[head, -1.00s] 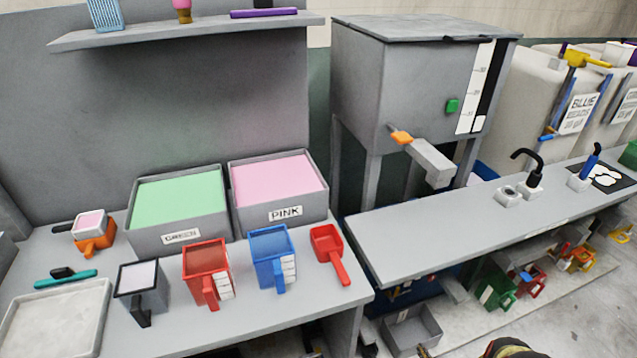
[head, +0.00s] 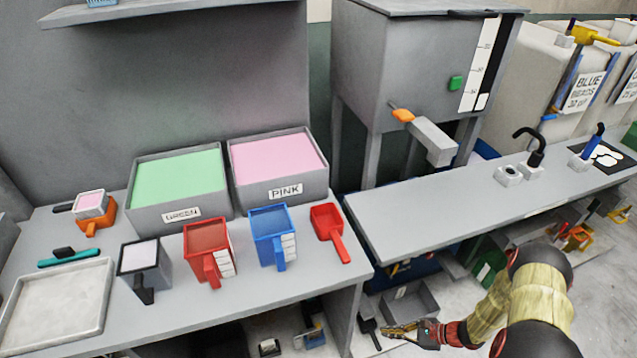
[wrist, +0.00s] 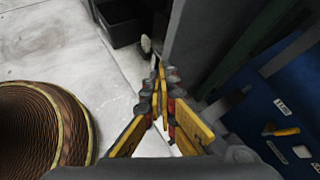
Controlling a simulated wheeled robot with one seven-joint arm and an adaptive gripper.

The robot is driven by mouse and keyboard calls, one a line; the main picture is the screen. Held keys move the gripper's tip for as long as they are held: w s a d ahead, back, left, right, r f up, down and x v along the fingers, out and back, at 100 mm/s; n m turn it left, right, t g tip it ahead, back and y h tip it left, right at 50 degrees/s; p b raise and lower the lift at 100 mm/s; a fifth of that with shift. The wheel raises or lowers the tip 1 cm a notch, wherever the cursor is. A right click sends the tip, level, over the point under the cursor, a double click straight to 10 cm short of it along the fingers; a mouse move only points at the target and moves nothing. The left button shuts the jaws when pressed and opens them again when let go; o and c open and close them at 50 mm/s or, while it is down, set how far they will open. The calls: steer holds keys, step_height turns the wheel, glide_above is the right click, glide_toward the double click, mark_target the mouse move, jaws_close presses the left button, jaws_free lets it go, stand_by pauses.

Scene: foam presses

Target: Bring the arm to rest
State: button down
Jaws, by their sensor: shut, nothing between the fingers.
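My gripper (head: 402,331) is at the lower middle of the head view, low in front of the benches and near the grey bin on the floor. My arm reaches to it from the lower right, its yellow sleeve bent. In the wrist view my gripper (wrist: 162,98) has its yellow-edged fingers closed together at the tips, with nothing held. It points down toward the floor beside a grey upright panel.
The left bench (head: 290,312) carries a red jug (head: 208,250), a blue jug (head: 272,235), a red scoop (head: 329,228) and green and pink bins. The right bench (head: 400,232) stands beside it. A grey bin (head: 408,300) is on the floor. A blue panel (wrist: 265,110) is close at right.

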steer(key=s+a+r+n+h+p, duration=0.1)
steer(key=s+r+n+h, duration=0.2)
steer(key=r, duration=1.6)
steer(key=s+a+r+n+t+h+p, duration=0.1)
steer(key=s+r+n+h, duration=0.3)
steer(key=r, duration=1.6)
steer(key=s+a+r+n+h+p, duration=0.1)
steer(key=s+a+r+n+h, duration=0.2)
steer(key=s+r+n, duration=0.7)
step_height(320, 180, up, 10)
steer(key=n, duration=0.2)
steer(key=shift+n+t+h, duration=0.3)
steer(key=shift+t, duration=0.1)
steer(key=shift+f, duration=0.1)
